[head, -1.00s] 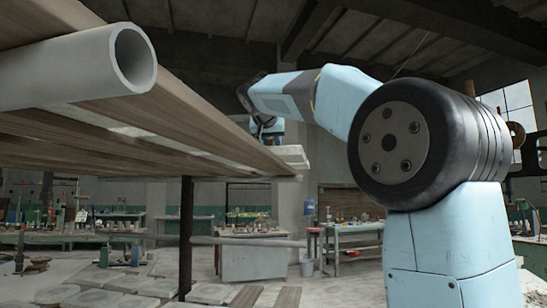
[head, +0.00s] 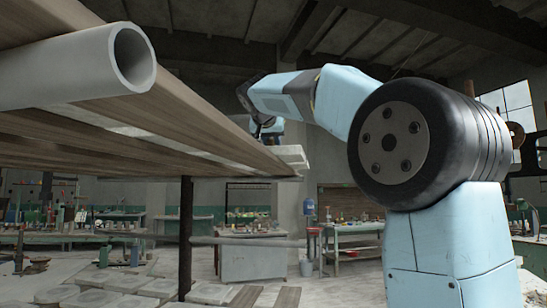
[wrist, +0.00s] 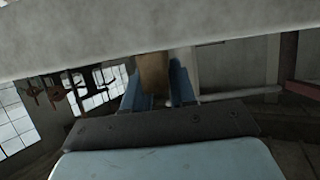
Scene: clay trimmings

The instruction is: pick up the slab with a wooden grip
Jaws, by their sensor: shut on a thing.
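The slab (wrist: 150,38) is a wide pale grey piece that fills the top of the wrist view. Its wooden grip (wrist: 153,70), a brown block, hangs from it between the two blue fingers. My gripper (wrist: 156,84) is shut on the wooden grip, just below the slab. In the head view, a pale slab end (head: 292,156) shows at the far end of the plank shelf, under my wrist. The fingers and the grip are mostly hidden there by the shelf edge.
The plank shelf (head: 200,118) runs overhead from the left, with a thick grey pipe (head: 80,70) along its near edge and a dark post (head: 186,220) below. Flat pieces lie on the floor at lower left. Workbenches (head: 252,262) stand further back.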

